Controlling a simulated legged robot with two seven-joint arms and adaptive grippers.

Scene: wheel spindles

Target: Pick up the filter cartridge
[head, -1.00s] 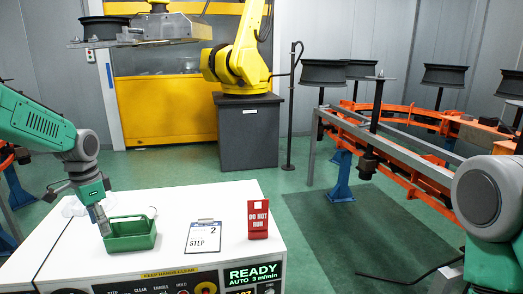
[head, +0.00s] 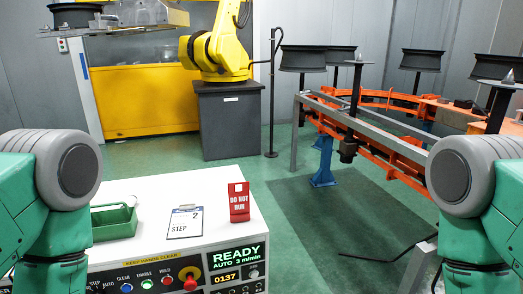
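I see no filter cartridge in the head view. A green open tray (head: 113,222) sits on the white top of the control cabinet (head: 156,190), at the left. Its left end is hidden behind my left arm, and the part of its inside that shows looks empty. Both my arms show only their upper links and grey round joints, at the left and right edges. Both grippers are out of the picture, so what they hold cannot be seen.
A clipboard (head: 185,221) marked "STEP 2" and a red "DO NOT RUN" sign (head: 239,203) are on the cabinet top. Beyond are an orange conveyor (head: 370,151) with black wheels on spindles and a yellow robot arm (head: 222,52).

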